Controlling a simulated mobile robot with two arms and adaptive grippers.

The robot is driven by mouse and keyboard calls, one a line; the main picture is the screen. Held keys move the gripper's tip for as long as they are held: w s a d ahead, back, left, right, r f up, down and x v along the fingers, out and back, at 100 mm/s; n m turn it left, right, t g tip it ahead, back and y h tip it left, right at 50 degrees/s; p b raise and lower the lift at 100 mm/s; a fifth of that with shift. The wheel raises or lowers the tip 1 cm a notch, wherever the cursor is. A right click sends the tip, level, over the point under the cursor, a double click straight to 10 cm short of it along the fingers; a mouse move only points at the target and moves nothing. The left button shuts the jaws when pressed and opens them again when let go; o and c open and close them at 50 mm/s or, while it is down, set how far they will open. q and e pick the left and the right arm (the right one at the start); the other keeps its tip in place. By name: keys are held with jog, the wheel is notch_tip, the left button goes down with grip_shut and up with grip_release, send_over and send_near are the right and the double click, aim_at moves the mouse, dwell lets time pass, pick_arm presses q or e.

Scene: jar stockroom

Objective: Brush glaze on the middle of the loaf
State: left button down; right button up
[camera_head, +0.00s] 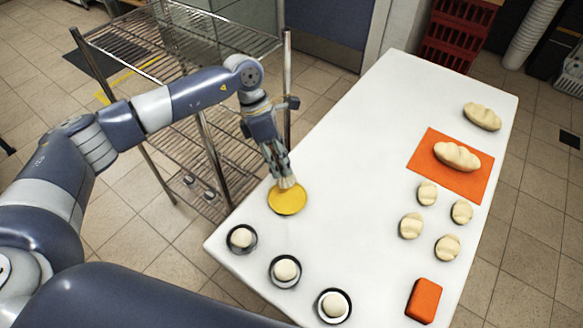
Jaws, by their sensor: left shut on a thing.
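A pale scored loaf (457,156) lies on an orange mat (424,151) on the right part of the white table. A round yellow dish of glaze (287,201) sits near the table's left edge. My left gripper (279,165) points down just above the dish and is shut on a brush (286,182). The brush's pale lower end is at the far side of the yellow surface; I cannot tell whether it touches. The gripper hides most of the brush. The loaf stands well to the right of the gripper. My right gripper is out of view.
A second loaf (482,116) lies behind the mat, and several small rolls (411,226) lie in front of it. An orange block (424,299) and three dark dishes with white balls (285,270) are nearer. A wire rack (180,60) stands left. The white table's middle (350,170) is clear.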

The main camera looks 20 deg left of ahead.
pick_arm(q)
jog(key=shift+b+x, duration=0.5)
jog(key=shift+x, duration=0.4)
jog(key=f, duration=0.1)
jog(key=f+b, duration=0.1)
jog(key=f, duration=0.1)
jog(key=shift+a, duration=0.25)
jog(key=shift+f+b, duration=0.5)
jog(key=shift+f, duration=0.1)
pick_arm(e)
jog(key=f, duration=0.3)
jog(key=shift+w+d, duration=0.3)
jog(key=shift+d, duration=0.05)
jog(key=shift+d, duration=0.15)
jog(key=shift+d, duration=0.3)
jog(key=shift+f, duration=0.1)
pick_arm(q)
jog(key=shift+f+b, duration=0.4)
jog(key=shift+f, duration=0.05)
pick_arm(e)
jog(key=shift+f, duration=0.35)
